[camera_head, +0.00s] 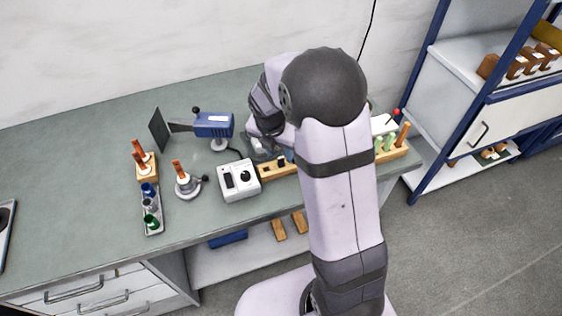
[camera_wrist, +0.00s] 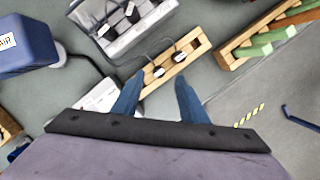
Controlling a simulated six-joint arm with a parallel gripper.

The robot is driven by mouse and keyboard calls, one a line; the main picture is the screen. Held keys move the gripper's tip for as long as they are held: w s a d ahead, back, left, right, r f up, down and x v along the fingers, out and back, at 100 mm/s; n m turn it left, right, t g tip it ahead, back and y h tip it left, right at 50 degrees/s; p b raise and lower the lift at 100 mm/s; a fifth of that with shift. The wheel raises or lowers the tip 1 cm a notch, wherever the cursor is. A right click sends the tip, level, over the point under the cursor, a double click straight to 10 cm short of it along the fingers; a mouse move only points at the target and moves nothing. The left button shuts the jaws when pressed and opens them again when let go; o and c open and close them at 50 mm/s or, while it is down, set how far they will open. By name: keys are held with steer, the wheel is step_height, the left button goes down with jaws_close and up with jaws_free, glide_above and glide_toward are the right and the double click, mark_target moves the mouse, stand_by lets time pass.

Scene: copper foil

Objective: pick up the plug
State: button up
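Two dark plugs with thin cables sit in a wooden rack in the wrist view: one plug (camera_wrist: 158,71) nearer my gripper, another (camera_wrist: 180,57) farther up the rack (camera_wrist: 190,47). Which one the task means, I cannot tell. My gripper (camera_wrist: 160,77) is open; its two blue fingers point at the rack, with the nearer plug showing between and just beyond the fingertips. I see no contact with the plug. In the head view the rack (camera_head: 272,172) lies on the bench, partly hidden by my arm, and my fingers are mostly hidden.
A grey tray (camera_wrist: 135,37) with black items lies beside the rack. A white box with a black knob (camera_head: 240,183) and a blue clamp-like device (camera_head: 213,125) stand to the left. Another wooden rack (camera_wrist: 258,45) holds green pieces on the right. The bench's left side (camera_head: 70,170) has free room.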

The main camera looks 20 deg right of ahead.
mark_target(280, 159)
steer(key=shift+p+x, duration=0.45)
steer(key=shift+x, duration=1.75)
steer(key=shift+a, duration=0.1)
jaws_close()
